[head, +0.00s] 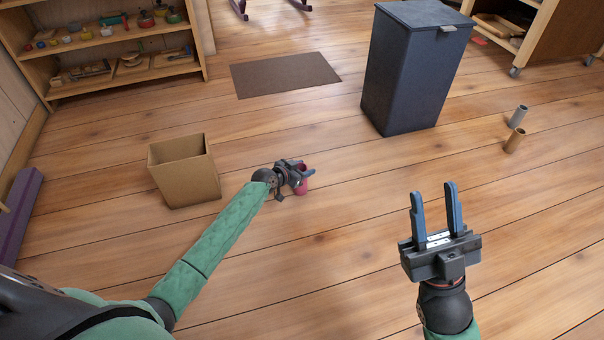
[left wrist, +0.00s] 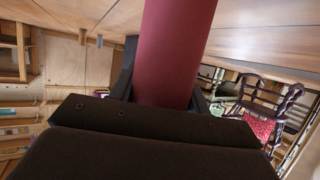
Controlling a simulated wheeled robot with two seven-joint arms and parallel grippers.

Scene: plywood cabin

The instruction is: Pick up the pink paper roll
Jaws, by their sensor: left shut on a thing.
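The pink paper roll (head: 302,187) is between the fingers of my left gripper (head: 303,174), low over the plank floor in the head view. In the left wrist view the roll (left wrist: 172,50) fills the space between the two dark fingers, and the gripper (left wrist: 165,85) is shut on it. I cannot tell whether the roll touches the floor. Most of it is hidden by the gripper in the head view. My right gripper (head: 434,208) is open and empty, with blue fingers pointing up, at the lower right.
An open cardboard bin (head: 185,180) stands left of my left gripper. A tall dark lidded bin (head: 412,75) stands behind. A grey roll (head: 518,116) and a tan roll (head: 514,141) stand at the right. A brown mat (head: 285,75) lies at the back. The middle floor is clear.

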